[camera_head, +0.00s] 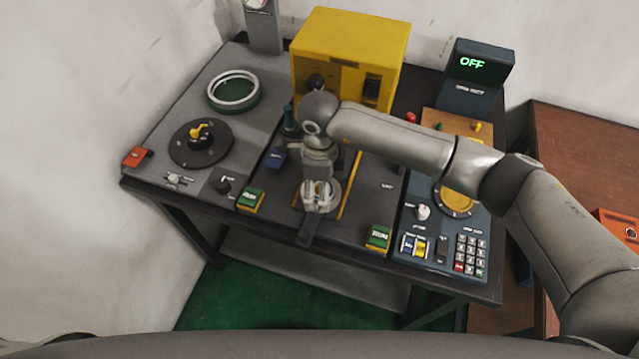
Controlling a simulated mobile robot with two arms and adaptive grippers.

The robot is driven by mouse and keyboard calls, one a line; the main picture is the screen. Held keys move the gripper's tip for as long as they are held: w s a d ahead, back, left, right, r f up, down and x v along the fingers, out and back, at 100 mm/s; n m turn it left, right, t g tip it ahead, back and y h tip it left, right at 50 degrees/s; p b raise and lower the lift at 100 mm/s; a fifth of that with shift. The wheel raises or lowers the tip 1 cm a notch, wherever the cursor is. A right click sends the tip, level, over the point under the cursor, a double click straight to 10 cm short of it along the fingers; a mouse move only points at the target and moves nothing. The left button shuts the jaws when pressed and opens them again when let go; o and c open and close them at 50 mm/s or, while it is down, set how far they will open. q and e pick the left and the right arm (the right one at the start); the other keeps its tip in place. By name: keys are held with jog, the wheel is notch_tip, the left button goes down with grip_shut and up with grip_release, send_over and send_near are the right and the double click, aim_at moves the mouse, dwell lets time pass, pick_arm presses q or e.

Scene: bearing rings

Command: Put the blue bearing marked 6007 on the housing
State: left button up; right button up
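My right arm comes in from the right. Its gripper (319,188) points down over the dark middle panel of the workbench. A pale metallic ring-like part (325,205) shows at its fingertips, partly hidden by them; I cannot tell whether it is gripped or only below them. A small blue block (276,155) with light lettering too small to read sits left of the gripper. No marking 6007 is legible, and I cannot tell which part is the housing. A silver ring with a green inside (233,90) lies at the back left. My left gripper is not in view.
A yellow machine box (350,50) stands behind the gripper. A black dial (200,143) is on the left panel. A keypad (471,255) and a screen reading OFF (478,68) are at right.

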jog(key=shift+r+p, duration=0.55)
notch_tip(320, 180, up, 12)
jog(key=b, duration=0.2)
jog(key=shift+r, duration=0.1)
